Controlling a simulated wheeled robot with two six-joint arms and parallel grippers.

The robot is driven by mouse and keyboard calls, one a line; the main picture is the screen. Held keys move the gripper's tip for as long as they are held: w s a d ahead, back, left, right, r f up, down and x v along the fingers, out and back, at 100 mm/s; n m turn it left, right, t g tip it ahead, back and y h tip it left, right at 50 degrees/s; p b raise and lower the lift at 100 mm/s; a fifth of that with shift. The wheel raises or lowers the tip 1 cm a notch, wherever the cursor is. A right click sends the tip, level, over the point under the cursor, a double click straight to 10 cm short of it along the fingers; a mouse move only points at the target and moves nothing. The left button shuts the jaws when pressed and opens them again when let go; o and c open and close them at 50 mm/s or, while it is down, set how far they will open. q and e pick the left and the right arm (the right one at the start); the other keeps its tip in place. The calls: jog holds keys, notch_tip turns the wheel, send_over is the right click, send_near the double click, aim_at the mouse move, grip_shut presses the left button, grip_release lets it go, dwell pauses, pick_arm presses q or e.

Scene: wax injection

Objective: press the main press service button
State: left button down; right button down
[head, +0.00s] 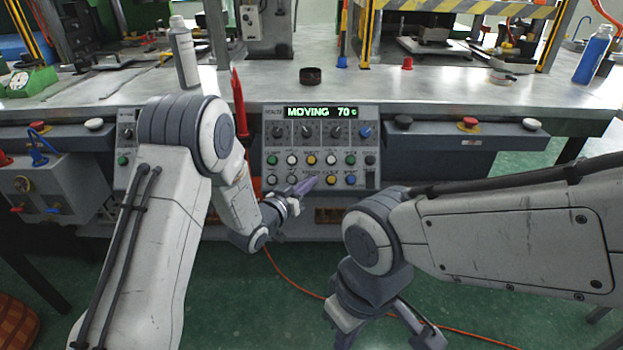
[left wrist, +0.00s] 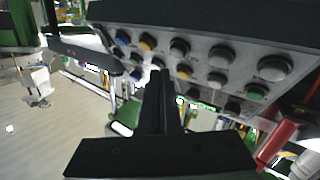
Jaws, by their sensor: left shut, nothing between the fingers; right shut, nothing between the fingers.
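The control panel (head: 320,142) on the bench front has a lit display (head: 320,112) reading MOVING 70 and two rows of coloured buttons. Its labels are too small to read, so I cannot tell which is the service button. My left gripper (head: 306,184) is shut and empty, its tip in front of the lower button row, near a yellow button (head: 331,180) and a blue button (head: 350,180). In the left wrist view the shut fingers (left wrist: 161,82) point up at the buttons; contact is unclear. My right gripper (head: 422,332) is shut and empty, low above the floor.
A red emergency button (head: 468,123) is on the box to the right. An orange cable (head: 300,288) crosses the green floor.

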pick_arm(q)
jog(key=s+r+p, duration=0.1)
jog(key=s+r, duration=0.1)
jog(key=s, duration=0.1)
jog(key=shift+r, duration=0.25)
dwell(0.5)
jog(key=s+a+r+m+g+y, duration=0.15)
jog(key=s+g+y, duration=0.4)
jog(key=s, duration=1.25)
jog(key=s+a+r+m+g+y, duration=0.1)
jog(key=s+a+r+g+y, duration=0.15)
jog(key=s+g, duration=1.05)
jog(key=s+r+t+p, duration=0.2)
jog(key=s+r+p, duration=0.1)
jog(key=r+p, duration=0.9)
jog(key=s+r+t+p, duration=0.2)
jog(key=s+r+p, duration=0.1)
jog(key=r+p, duration=1)
jog(key=shift+s+p, duration=0.25)
jog(key=shift+p, duration=0.3)
